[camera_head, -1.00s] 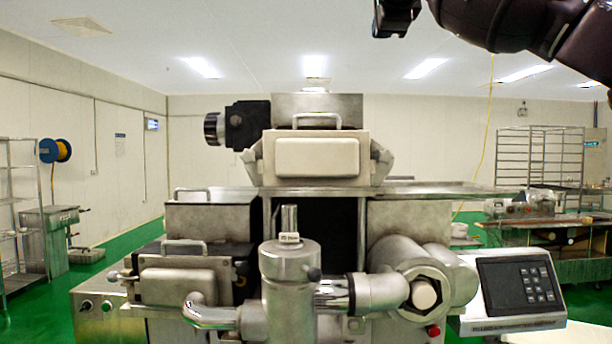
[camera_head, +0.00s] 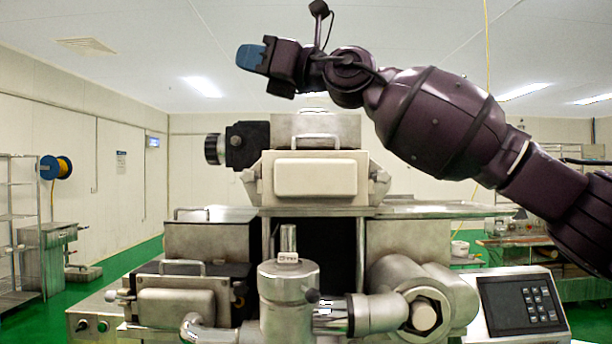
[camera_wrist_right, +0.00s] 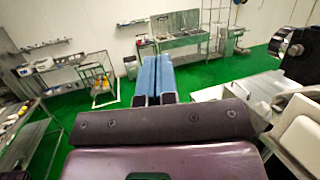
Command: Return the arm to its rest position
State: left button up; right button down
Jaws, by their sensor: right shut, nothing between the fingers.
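My right arm reaches in from the right in the head view, across the upper part of the picture. Its gripper (camera_head: 251,57) points left, above the encrusting machine (camera_head: 316,178), and is empty. In the right wrist view the two blue fingers of the gripper (camera_wrist_right: 156,80) lie side by side, shut with nothing between them. The machine's top housing with its cream front panel stands below the arm. Its control panel (camera_head: 521,303) with a keypad is at the lower right. My left gripper is not in view.
Metal shelving (camera_head: 18,225) and a steel cabinet (camera_head: 45,262) stand at the left. A blue cable reel (camera_head: 49,167) hangs on the left wall. A bench with equipment (camera_head: 515,250) is at the right, partly behind my arm. The right wrist view shows steel tables (camera_wrist_right: 182,50) and open green floor.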

jog(key=w+d+f+m+t+h, duration=0.1)
jog(key=w+d+f+m+t, duration=0.15)
jog(key=f+m, duration=0.55)
jog(key=w+d+f+m+t, duration=0.2)
jog(key=d+f+m+t, duration=0.15)
jog(key=f+m, duration=0.5)
jog(key=w+d+f+m+t+h, duration=0.1)
jog(key=w+d+f+m+t, duration=0.2)
jog(key=f+m, duration=0.55)
jog(key=s+d+f+m+t+h, duration=0.1)
jog(key=d+f+m+h, duration=0.3)
jog(key=f, duration=0.4)
jog(key=d+f+m+t+h, duration=0.2)
jog(key=d+f+m+h, duration=0.1)
jog(key=f+m, duration=0.4)
jog(key=s+d+f+m+t+h, duration=0.1)
jog(key=d+f+m+h, duration=0.25)
jog(key=f, duration=0.55)
jog(key=s+d+f+m+g+h, duration=0.15)
jog(key=s+d+f+m, duration=0.35)
jog(key=f, duration=0.6)
jog(key=s+d+f+m+g+h, duration=0.1)
jog(key=s+d+f+m+h, duration=0.2)
jog(key=s+d+f, duration=0.6)
jog(key=s+d+f+m+g+h, duration=0.2)
jog(key=s+f+g, duration=0.3)
jog(key=s+f, duration=1.3)
jog(key=shift+s+d+f+m+h, duration=0.35)
jog(key=shift+s+d+h, duration=0.05)
jog(key=shift+h, duration=0.4)
